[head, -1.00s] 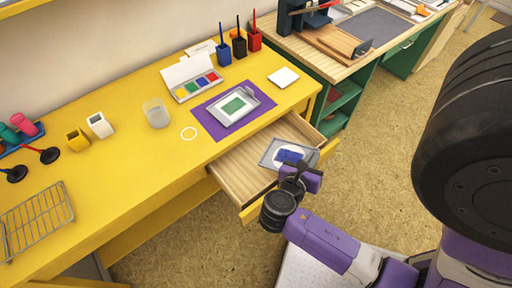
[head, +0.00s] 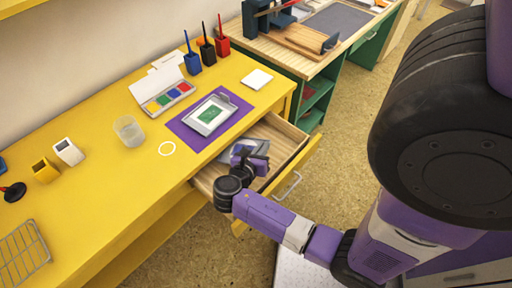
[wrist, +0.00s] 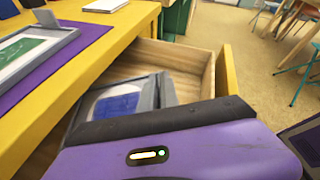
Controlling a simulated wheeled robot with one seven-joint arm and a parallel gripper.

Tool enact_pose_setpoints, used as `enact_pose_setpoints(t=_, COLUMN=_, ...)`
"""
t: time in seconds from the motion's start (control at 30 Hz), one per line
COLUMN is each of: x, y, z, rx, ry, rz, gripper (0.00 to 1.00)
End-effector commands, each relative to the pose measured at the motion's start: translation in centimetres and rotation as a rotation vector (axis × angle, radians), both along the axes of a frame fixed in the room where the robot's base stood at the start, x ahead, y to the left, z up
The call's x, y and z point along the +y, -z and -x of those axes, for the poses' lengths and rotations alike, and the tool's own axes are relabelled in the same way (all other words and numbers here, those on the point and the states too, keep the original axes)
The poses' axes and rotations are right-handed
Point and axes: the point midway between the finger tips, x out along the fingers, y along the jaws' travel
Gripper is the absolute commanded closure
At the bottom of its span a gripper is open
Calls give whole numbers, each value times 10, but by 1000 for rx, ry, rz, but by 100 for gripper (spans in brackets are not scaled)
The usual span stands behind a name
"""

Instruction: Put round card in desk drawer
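A grey tray (wrist: 78,127) carries a pale, apparently round card with a dark blue rectangle (wrist: 118,105). The tray also shows in the head view (head: 228,155), partly hidden by my gripper (head: 250,158). My gripper appears shut on the tray's edge; its fingertips are mostly hidden. The tray is over or inside the open desk drawer (head: 292,142), close to the desk's front edge. I cannot tell whether it touches the drawer floor. The drawer also shows in the wrist view (wrist: 185,62), with bare wood beyond the tray.
A similar tray with a green-printed card (head: 210,115) lies on a purple mat (head: 182,131). A white ring (head: 167,155) marks the yellow desk. A glass (head: 128,131), an ink palette (head: 165,97) and pen holders (head: 207,53) stand behind. The drawer front (head: 300,162) borders the opening.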

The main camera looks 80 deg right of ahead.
Motion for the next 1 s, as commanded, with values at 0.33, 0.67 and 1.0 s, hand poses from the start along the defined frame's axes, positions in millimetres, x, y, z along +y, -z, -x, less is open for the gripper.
enact_pose_setpoints(t=0.33, x=-16, y=22, z=-26, rx=-1, ry=0, rz=1, gripper=100)
enact_pose_setpoints(t=0.67, x=-15, y=24, z=-26, rx=0, ry=-1, rz=1, gripper=100)
enact_pose_setpoints(t=1.0, x=-15, y=25, z=-25, rx=0, ry=-1, rz=0, gripper=73)
